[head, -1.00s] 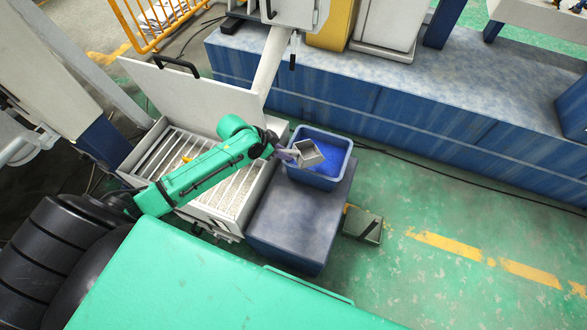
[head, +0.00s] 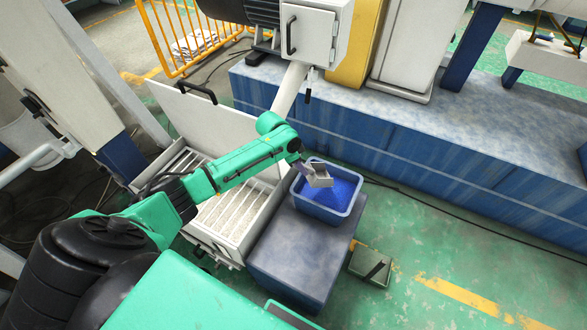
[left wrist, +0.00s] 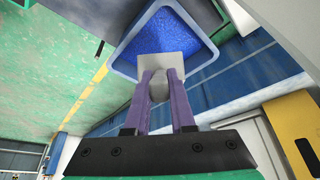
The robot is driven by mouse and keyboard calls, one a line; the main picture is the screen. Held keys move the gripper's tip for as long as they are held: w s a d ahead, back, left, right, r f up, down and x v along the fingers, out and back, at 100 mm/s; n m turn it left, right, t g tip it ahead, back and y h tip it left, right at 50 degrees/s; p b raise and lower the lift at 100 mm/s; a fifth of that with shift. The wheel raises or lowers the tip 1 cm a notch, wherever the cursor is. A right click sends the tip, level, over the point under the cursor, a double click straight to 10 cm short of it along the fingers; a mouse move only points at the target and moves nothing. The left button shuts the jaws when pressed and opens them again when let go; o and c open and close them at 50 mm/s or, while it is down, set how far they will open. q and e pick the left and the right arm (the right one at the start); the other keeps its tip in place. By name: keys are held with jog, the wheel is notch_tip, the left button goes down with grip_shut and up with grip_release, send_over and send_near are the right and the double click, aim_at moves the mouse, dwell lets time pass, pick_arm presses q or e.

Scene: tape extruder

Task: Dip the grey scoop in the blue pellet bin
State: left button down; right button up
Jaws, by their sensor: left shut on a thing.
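The blue pellet bin (head: 333,212) stands on a grey-blue block and holds blue pellets (head: 336,190). The grey scoop (head: 320,177) is over the bin's upper-left part in the head view. My left gripper (head: 303,164) is shut on the scoop's handle. In the left wrist view the gripper's purple fingers (left wrist: 160,100) close on the grey handle, and the scoop (left wrist: 165,66) overlaps the bin (left wrist: 122,70) and its pellets (left wrist: 180,40). I cannot tell whether the scoop touches the pellets. My right gripper is not in view.
The grey-blue block (head: 290,250) carries the bin. An open hopper with a white grate (head: 225,215) and raised lid (head: 205,125) stands to its left. A long blue machine base (head: 430,150) runs behind. A small green box (head: 370,267) is on the floor at right.

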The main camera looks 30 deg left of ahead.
aim_at(310, 182)
pick_arm(q)
jog(key=shift+g, duration=0.3)
jog(key=b+x, duration=0.3)
jog(key=x, duration=0.1)
jog(key=b+x, duration=0.4)
jog(key=w+b+x, duration=0.1)
jog(key=b+x, duration=0.2)
jog(key=x, duration=0.1)
jog(key=shift+d+r, duration=0.2)
jog(key=shift+r, duration=0.05)
dwell(0.9)
jog(key=shift+s+a+r+t+p, duration=0.2)
jog(key=shift+s+a+t+p, duration=0.3)
jog(key=shift+p, duration=0.75)
jog(key=shift+s+a+f+t+h+p, duration=0.15)
jog(key=shift+s+a+t+h+p, duration=0.45)
jog(key=shift+s+a+h, duration=0.15)
jog(key=shift+d, duration=0.1)
